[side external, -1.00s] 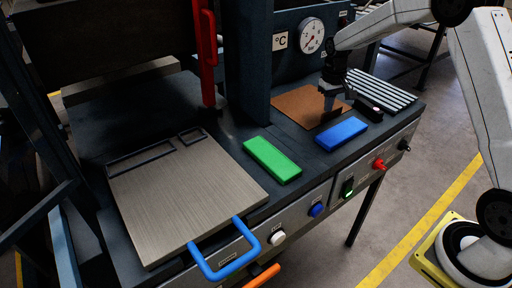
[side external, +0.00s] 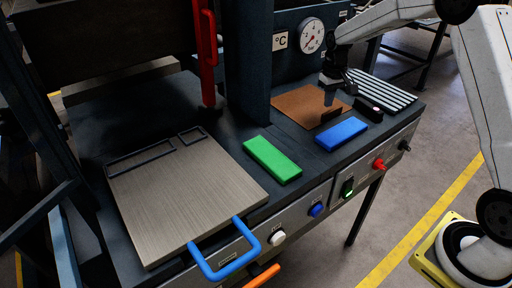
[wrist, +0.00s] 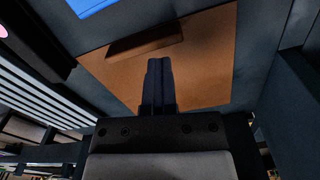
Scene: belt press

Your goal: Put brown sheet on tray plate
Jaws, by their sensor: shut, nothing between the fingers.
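The brown sheet (side external: 295,104) lies flat on the dark worktop at the back right, with a raised brown tab (side external: 332,114) on it. My gripper (side external: 328,101) is above the sheet beside the tab. In the wrist view my gripper's fingers (wrist: 158,62) are together over the brown sheet (wrist: 205,65), with the tab (wrist: 145,38) just beyond their tips and nothing between them. The tray plate (side external: 185,205), a brushed metal plate with a blue handle (side external: 225,260), is at the front left, with no sheet on it.
A green block (side external: 272,159) and a blue block (side external: 341,133) lie between the tray plate and the right end. A slatted rack (side external: 380,90) is beside the sheet.

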